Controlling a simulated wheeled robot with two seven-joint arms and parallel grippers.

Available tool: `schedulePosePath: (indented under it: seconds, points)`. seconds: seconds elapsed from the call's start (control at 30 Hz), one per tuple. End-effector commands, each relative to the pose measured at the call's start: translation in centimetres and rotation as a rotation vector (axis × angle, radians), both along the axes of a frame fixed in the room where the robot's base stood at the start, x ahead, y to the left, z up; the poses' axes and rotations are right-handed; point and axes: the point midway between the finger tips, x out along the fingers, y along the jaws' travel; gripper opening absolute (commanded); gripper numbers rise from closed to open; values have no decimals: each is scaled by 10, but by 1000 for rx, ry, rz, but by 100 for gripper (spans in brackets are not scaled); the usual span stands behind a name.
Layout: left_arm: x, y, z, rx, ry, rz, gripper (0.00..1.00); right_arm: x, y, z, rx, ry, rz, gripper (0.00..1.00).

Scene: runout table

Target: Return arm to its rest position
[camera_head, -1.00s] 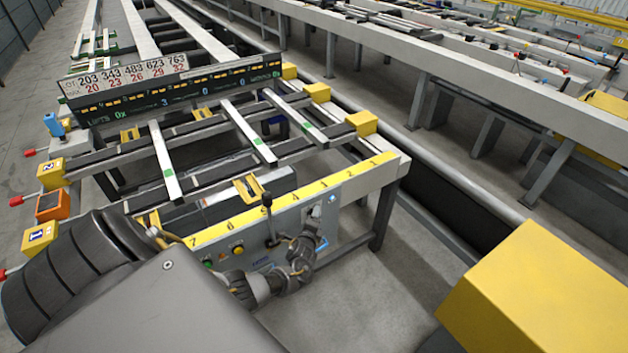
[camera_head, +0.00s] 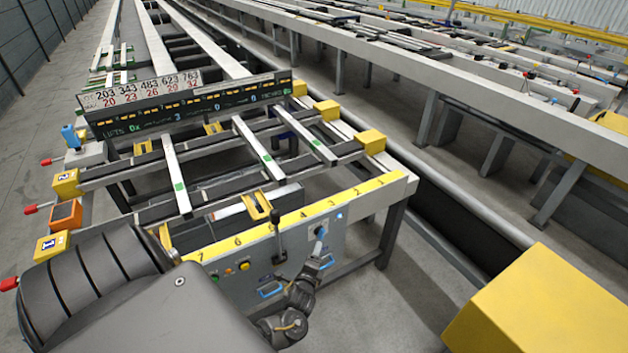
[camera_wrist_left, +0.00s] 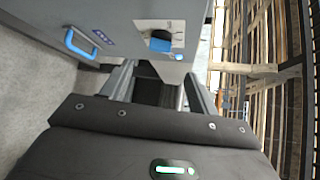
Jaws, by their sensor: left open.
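My left gripper (camera_head: 319,258) is in front of the grey control panel (camera_head: 232,288) of the runout table, below a blue-tipped selector knob (camera_head: 320,232). In the left wrist view its two fingers (camera_wrist_left: 160,90) are spread apart with nothing between them. The panel's black and blue knob (camera_wrist_left: 160,42) lies beyond the fingertips there, apart from them, and a blue handle (camera_wrist_left: 82,42) is to the left. My left forearm reaches up from the bottom of the head view. My right gripper is not in view.
A black lever (camera_head: 277,235) stands out from the panel, left of my gripper. The table's yellow numbered strip (camera_head: 300,214) runs above the panel. Several bars lie across the rack. A yellow block (camera_head: 545,310) fills the lower right. Grey floor (camera_head: 400,290) is clear between them.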

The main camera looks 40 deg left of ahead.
Motion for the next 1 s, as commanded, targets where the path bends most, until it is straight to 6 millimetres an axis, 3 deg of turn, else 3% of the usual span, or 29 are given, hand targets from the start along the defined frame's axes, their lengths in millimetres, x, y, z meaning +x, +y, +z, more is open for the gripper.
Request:
schedulePosePath:
  seconds: [0.57, 0.73, 0.77, 0.87, 0.9, 1.0]
  points:
    - [-1, -1, 0, -3, -3, 1, 60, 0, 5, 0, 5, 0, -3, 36]
    - [0, -5, -5, -146, -61, 24, 60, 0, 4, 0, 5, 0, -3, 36]
    - [0, -7, -13, -202, -66, 26, 60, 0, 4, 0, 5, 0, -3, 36]
    - [-14, -17, -63, -452, -41, 66, 60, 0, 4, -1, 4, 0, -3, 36]
    - [-31, -23, -94, -567, -4, 104, 60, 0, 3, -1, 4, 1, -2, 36]
    - [-80, -39, -159, -796, 89, 219, 60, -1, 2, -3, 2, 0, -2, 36]
